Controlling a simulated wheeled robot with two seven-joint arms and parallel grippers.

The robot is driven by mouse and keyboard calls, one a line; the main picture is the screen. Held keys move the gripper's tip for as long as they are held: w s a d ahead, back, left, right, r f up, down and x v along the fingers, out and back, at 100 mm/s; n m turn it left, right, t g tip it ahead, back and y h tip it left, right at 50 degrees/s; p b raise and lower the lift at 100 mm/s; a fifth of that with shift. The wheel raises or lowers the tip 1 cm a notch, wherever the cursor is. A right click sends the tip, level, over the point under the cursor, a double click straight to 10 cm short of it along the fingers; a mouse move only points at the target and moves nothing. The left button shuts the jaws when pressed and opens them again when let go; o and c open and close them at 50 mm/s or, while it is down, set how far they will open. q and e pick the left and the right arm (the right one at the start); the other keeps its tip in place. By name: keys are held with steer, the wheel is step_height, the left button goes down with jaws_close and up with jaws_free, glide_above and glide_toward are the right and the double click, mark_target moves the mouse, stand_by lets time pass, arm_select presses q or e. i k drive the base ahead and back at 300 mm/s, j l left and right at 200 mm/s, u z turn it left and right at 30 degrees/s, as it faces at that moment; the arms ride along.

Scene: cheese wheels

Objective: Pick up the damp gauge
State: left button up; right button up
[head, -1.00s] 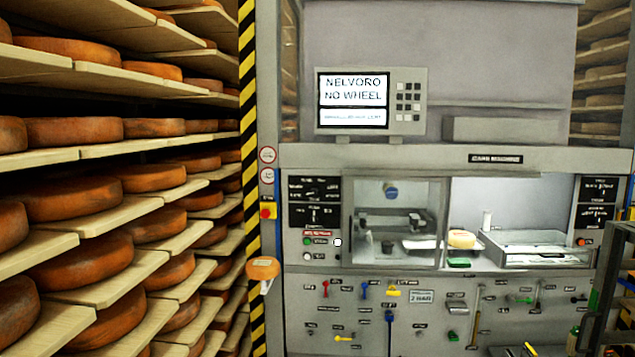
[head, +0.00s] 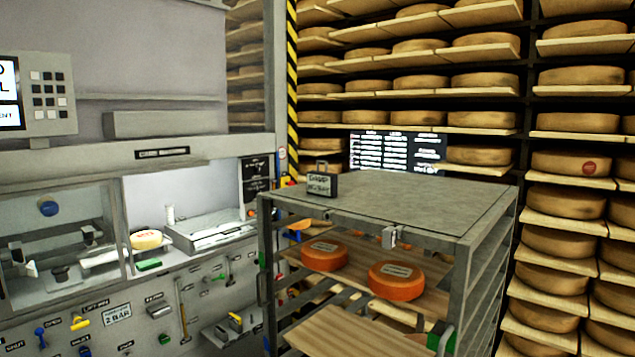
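The damp gauge (head: 322,184) is a small dark box with a handle on top and a pale label that seems to begin with "DAMP". It stands upright on the grey top of a metal rack cart (head: 400,198), near the cart's back left edge. Neither of my grippers shows in the head view.
Two orange cheese wheels (head: 396,280) lie on a wooden board inside the cart below its top. The grey machine (head: 120,155) with tools on its front panel stands on the left. Shelves of cheese wheels (head: 572,205) rise behind and right. Most of the cart top is bare.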

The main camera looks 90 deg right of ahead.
mark_target(319, 184)
steer(key=z, duration=3)
